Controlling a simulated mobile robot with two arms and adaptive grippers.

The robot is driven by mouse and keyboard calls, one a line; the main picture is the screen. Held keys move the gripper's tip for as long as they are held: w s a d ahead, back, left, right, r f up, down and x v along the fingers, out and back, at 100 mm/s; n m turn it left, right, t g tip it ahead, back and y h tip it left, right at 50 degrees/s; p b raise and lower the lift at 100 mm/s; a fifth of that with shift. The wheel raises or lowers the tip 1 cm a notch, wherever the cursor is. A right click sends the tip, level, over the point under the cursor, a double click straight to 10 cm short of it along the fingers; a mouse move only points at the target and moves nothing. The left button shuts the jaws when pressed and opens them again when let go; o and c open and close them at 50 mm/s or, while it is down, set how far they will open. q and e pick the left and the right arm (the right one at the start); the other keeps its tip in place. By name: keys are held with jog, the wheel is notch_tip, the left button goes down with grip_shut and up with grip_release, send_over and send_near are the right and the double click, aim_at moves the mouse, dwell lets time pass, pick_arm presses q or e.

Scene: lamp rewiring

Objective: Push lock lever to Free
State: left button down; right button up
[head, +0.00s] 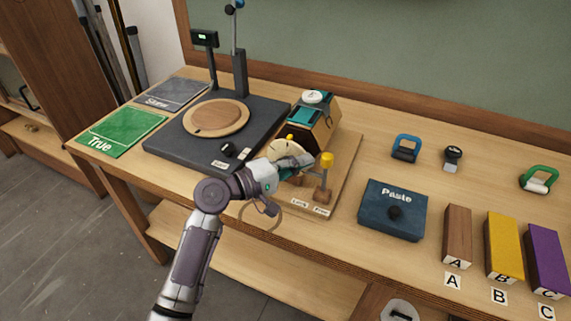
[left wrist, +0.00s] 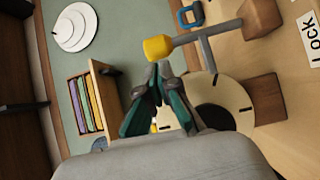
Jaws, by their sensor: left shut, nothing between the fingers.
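The lock lever has a yellow knob (head: 327,159) on a grey stem, standing over a small wooden block on the wooden board at the table's front. The labels Lock (head: 299,203) and Free (head: 321,211) are at the board's front edge. My left gripper (head: 304,163) is shut and empty, just left of the knob. In the left wrist view, the fingertips of my left gripper (left wrist: 163,70) are close to the yellow knob (left wrist: 158,48); I cannot tell whether they touch. The Lock label (left wrist: 312,36) shows there at the right edge. My right gripper is not in view.
A cream disc (head: 287,147) and a teal-topped wooden box (head: 314,115) stand behind the gripper. A dark turntable base (head: 262,112) is to the left. A blue Paste box (head: 392,210) and coloured blocks are to the right. There is bare table between board and Paste box.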

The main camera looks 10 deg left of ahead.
pick_arm(q)
jog(key=shift+w+d, duration=0.4)
jog(key=shift+d, duration=0.15)
